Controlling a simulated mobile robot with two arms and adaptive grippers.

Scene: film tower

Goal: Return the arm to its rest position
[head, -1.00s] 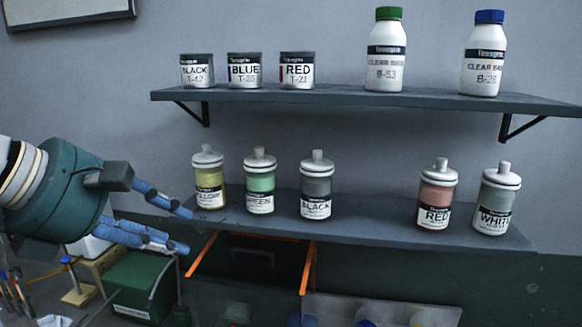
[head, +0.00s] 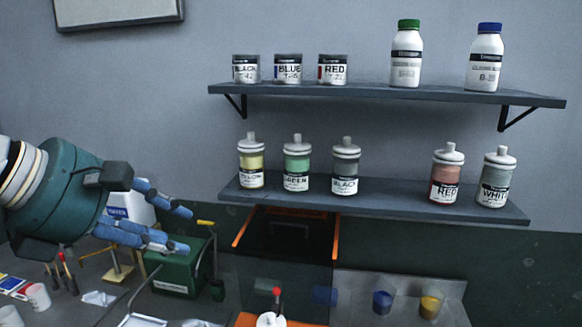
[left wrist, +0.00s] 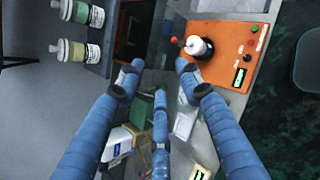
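My left gripper (head: 182,228) is at the left of the head view, in front of the wall and above the bench. Its blue fingers are spread and point right, with nothing between them. In the left wrist view the fingers (left wrist: 156,75) also stand apart and empty, with bench items beyond them. The left gripper is left of the lower shelf (head: 395,203) and touches none of its jars. My right gripper does not show.
The lower shelf holds several lidded jars, such as the yellow jar (head: 251,165) and white jar (head: 496,180). The upper shelf (head: 380,94) carries tins and two bottles. Below are a green box (head: 178,270), an orange-edged dark case (head: 288,240) and an orange device (left wrist: 229,60).

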